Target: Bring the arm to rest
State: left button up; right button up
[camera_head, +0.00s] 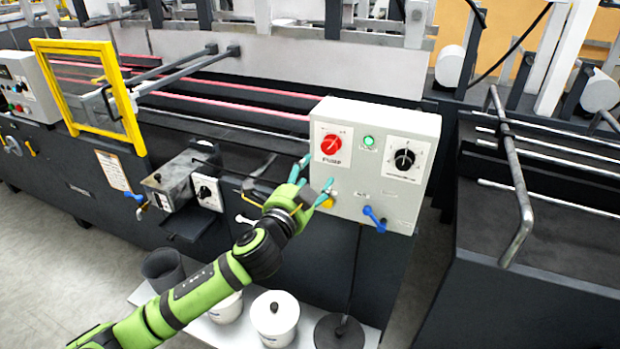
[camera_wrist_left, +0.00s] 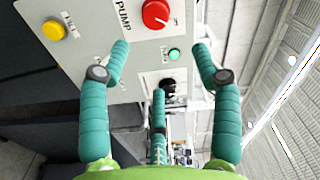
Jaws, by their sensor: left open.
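My left arm, green and black, reaches in from the bottom left of the head view. Its gripper (camera_head: 314,178) has teal fingers and is in front of the left part of a light grey control box (camera_head: 355,200). The left wrist view shows the gripper (camera_wrist_left: 162,65) with its fingers spread apart and nothing between them. The box carries a red PUMP knob (camera_head: 331,145), a green lamp (camera_head: 368,140), a black knob (camera_head: 404,159) and a blue lever (camera_head: 374,218). A yellow button (camera_head: 327,202) is close to the fingertips. Whether the fingers touch the box is unclear.
A yellow-framed guard (camera_head: 92,95) stands at the left of the machine. A grey box with a dial (camera_head: 207,193) is left of the gripper. White pots (camera_head: 275,318) stand on a low shelf below the arm. A bent metal bar (camera_head: 518,200) is at the right.

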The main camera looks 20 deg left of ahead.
dwell(0.4)
pick_arm(q)
jog(key=s+a+f+n+g+y, duration=0.1)
jog(key=a+f+n+g, duration=0.1)
jog(key=f, duration=1)
jog(key=s+a+f+n+g, duration=0.1)
jog(key=a+f+g, duration=0.15)
jog(key=f, duration=0.95)
jog(key=s+a+f+n+g+b, duration=0.15)
jog(key=s+f, duration=0.25)
jog(key=f, duration=0.5)
jog(key=s+f+n+g, duration=0.2)
jog(key=s+f, duration=0.2)
jog(key=f, duration=0.4)
jog(key=s+d+f+n+g, duration=0.1)
jog(key=s+f+n+g, duration=0.1)
jog(key=s+f, duration=0.6)
jog(key=s+d+f+n+g, duration=0.1)
jog(key=s+f+g, duration=0.3)
jog(key=s, duration=1.6)
jog(key=s+d+f+n+g+b, duration=0.1)
jog(key=s+d+f+n+g, duration=0.1)
jog(key=s+f, duration=1)
jog(key=s+g, duration=0.1)
jog(key=s, duration=0.1)
jog(key=shift+s+d+f+n, duration=0.2)
jog(key=shift+s+d+n, duration=0.05)
jog(key=shift+s+n, duration=0.1)
